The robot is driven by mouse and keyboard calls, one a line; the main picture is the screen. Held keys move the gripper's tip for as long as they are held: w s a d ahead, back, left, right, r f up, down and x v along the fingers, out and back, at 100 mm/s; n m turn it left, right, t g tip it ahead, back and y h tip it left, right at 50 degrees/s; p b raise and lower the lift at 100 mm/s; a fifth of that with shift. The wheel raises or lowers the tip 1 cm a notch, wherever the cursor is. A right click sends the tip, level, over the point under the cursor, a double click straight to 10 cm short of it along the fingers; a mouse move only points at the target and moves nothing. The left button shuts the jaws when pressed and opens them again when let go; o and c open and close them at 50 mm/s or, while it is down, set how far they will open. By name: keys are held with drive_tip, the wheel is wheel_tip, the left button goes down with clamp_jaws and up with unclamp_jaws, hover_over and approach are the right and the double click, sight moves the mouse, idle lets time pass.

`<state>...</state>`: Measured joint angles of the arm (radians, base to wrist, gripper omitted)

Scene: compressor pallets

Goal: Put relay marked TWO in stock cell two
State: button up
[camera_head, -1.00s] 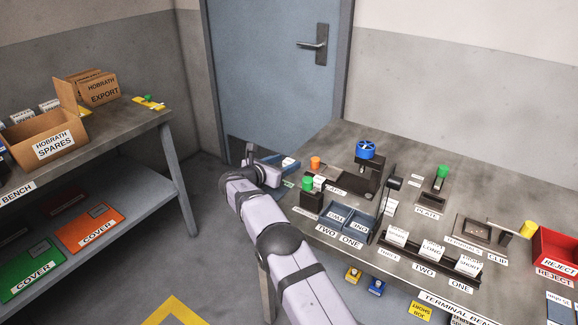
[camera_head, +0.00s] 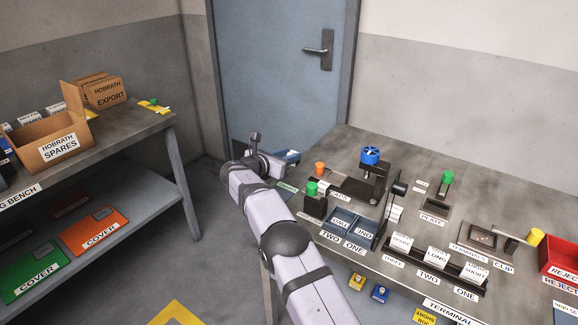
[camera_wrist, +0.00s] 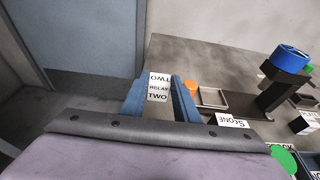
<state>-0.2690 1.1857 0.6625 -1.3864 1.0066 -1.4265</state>
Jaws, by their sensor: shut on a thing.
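My gripper (camera_wrist: 160,100) is shut on the relay (camera_wrist: 158,88), a piece with white labels reading RELAY and TWO, held between the two blue fingers in the wrist view. In the head view my gripper (camera_head: 286,157) is at the far left of the table, partly hidden by my wrist; the relay cannot be made out there. A blue tray (camera_head: 374,232) with two open compartments is at the table's front left, with labels TWO and ONE before it, TWO on the left. The held relay is away from this tray, beyond it and to its left.
A dark post with a green top (camera_head: 312,188) stands left of the tray. Behind are an orange knob (camera_head: 319,168) and a dark fixture with a blue wheel (camera_head: 370,155). A black rack (camera_head: 462,276) of white-labelled pieces is to the right. A red bin (camera_head: 562,256) is far right.

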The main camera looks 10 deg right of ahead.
wheel_tip(320, 180, up, 18)
drive_tip(key=s+a+p, duration=0.1)
drive_tip(key=s+p, duration=0.2)
drive_tip(key=p, duration=0.8)
drive_tip(key=s+d+f+m+g+h+p, duration=0.1)
drive_tip(key=s+d+f, duration=0.2)
drive_tip(key=s, duration=0.4)
drive_tip(key=s+d+f+m+g+h+p, duration=0.1)
drive_tip(key=s+d+f+m+g, duration=0.1)
drive_tip(key=s+f, duration=0.3)
drive_tip(key=s+d+f+m+g+h+p, duration=0.1)
drive_tip(key=s+d+f, duration=0.3)
drive_tip(key=s, duration=0.4)
drive_tip(key=shift+s+g+p, duration=0.3)
drive_tip(key=shift+s+p, duration=0.1)
drive_tip(key=shift+f, duration=0.1)
drive_tip(key=shift+a+f+p, duration=0.1)
drive_tip(key=shift+f+p, duration=0.95)
drive_tip(key=shift+f, duration=3.95)
drive_tip(key=shift+f, duration=0.15)
